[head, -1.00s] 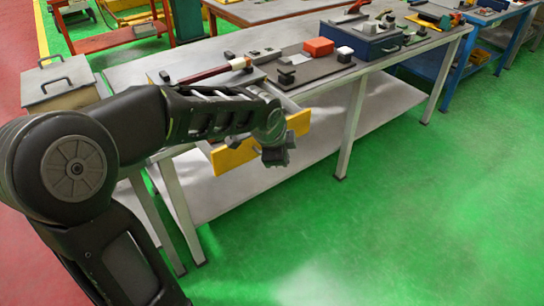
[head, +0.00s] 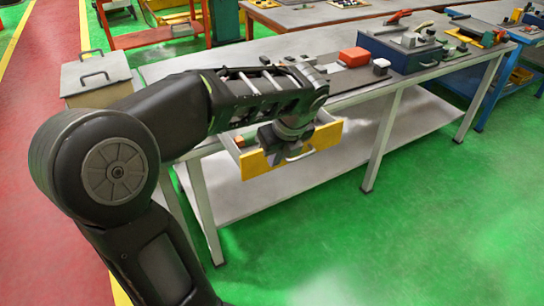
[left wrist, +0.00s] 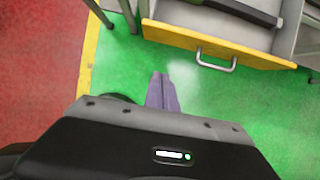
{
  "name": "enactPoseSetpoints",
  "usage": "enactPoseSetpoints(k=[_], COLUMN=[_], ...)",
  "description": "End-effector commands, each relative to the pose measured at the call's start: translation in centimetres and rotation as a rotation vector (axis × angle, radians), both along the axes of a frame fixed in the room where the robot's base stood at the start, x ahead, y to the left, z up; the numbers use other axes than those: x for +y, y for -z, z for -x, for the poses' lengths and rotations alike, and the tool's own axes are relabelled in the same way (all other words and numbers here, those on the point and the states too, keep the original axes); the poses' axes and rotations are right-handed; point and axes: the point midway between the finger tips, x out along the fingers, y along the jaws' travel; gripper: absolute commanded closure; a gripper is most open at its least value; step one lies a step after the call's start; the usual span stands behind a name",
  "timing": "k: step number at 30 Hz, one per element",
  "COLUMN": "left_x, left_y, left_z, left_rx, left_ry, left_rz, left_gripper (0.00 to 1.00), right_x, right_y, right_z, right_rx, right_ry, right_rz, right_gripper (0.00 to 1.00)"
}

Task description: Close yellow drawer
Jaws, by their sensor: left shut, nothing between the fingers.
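The yellow drawer (head: 325,137) sticks out from under the front edge of the grey workbench. Its yellow front also shows at the top of the left wrist view (left wrist: 215,46), with a metal handle (left wrist: 216,62) on it and the open grey inside behind. My left gripper (head: 275,146) hangs in front of the drawer's front in the head view and hides part of it. In the left wrist view its shut, empty fingers (left wrist: 162,90) point at the green floor, apart from the drawer front in the picture. My right gripper is not in view.
The workbench top (head: 330,42) carries a red box (head: 354,57) and a blue box (head: 405,50). A bench leg (head: 382,140) stands right of the drawer. A lidded bin (head: 95,80) stands at the left. The green floor before the bench is clear.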

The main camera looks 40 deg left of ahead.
Motion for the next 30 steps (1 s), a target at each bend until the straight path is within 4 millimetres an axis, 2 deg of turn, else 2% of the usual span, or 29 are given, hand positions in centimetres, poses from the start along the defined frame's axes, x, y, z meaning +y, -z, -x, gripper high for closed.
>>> enactPoseSetpoints(k=[14, 18, 21, 30], left_x=[3.1, 5.3, 6.3, 6.9], left_y=[8.3, 7.9, 7.9, 8.0], left_z=[-0.8, -1.5, -1.9, -2.1], left_rx=[0.004, 0.000, -0.002, -0.001], left_ry=[0.000, -0.003, -0.001, -0.001], left_rz=[0.002, 0.000, 0.000, 0.000], left_gripper=[1.00, 1.00, 1.00, 1.00], right_x=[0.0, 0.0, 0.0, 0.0], right_y=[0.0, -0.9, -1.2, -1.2], right_z=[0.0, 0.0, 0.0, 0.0], right_rx=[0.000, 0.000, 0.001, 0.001], right_ry=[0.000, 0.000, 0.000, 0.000], right_rz=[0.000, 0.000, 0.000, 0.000], right_gripper=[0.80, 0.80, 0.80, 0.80])
